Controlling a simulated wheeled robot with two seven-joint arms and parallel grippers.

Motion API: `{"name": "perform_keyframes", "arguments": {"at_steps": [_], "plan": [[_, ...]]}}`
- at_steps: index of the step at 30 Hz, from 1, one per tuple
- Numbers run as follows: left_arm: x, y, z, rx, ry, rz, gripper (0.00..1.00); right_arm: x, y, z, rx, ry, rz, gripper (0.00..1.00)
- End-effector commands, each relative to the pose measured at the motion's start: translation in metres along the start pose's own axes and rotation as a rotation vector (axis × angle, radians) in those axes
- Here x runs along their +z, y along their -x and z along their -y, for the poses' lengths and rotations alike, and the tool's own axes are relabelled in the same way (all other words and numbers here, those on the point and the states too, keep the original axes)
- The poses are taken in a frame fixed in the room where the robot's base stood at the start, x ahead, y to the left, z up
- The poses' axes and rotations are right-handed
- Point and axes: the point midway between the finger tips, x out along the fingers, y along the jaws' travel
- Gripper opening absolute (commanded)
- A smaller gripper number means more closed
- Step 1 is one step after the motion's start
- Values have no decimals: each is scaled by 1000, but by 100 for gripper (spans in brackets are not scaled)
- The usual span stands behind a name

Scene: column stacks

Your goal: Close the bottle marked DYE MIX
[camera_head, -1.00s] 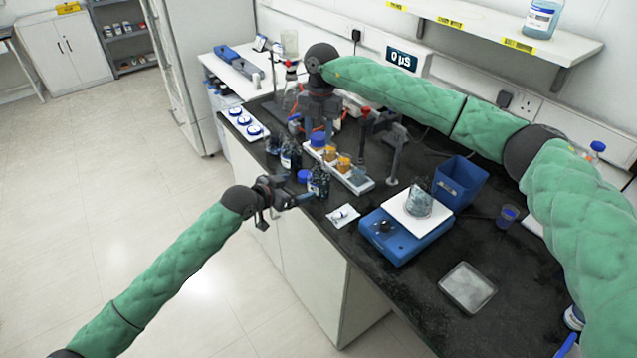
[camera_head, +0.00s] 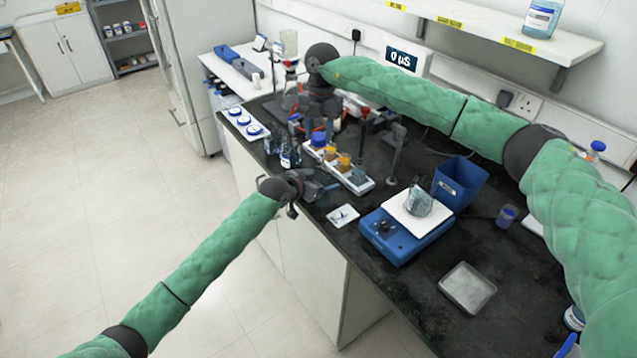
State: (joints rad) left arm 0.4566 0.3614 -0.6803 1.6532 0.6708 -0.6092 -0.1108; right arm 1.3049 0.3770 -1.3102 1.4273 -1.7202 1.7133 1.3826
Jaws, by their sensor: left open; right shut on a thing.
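Dark bottles with white labels (camera_head: 290,155) stand near the bench's front left edge. Their lettering is too small to read, so I cannot tell which is marked DYE MIX. My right gripper (camera_head: 319,122) points down behind them, shut on what looks like a blue cap (camera_head: 318,138); its fingers are hard to make out. My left gripper (camera_head: 326,188) is open at the bench's front edge, in front of the bottles and beside the white rack. It hides the spot where a blue-capped bottle showed before.
A white rack (camera_head: 362,187) holds orange-topped containers. A blue scale (camera_head: 405,245) carries a glass beaker (camera_head: 418,201), with a blue bin (camera_head: 459,181) behind it. A white tray (camera_head: 254,130) with round lids lies at left. A metal dish (camera_head: 467,287) lies at front right.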

Motion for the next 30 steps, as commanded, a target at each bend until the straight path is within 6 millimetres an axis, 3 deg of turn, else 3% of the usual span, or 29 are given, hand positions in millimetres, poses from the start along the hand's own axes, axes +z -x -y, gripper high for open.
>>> {"name": "perform_keyframes", "arguments": {"at_steps": [7,17,23,30], "plan": [[0,0,0,0,0,0,88,0,0,0,0,0,0,20],[0,0,0,0,0,0,23,0,0,0,0,0,0,20],[0,0,0,0,0,0,21,1,-8,0,-1,0,0,20],[0,0,0,-1,0,0,21,3,-36,0,-1,0,-2,20]]}}
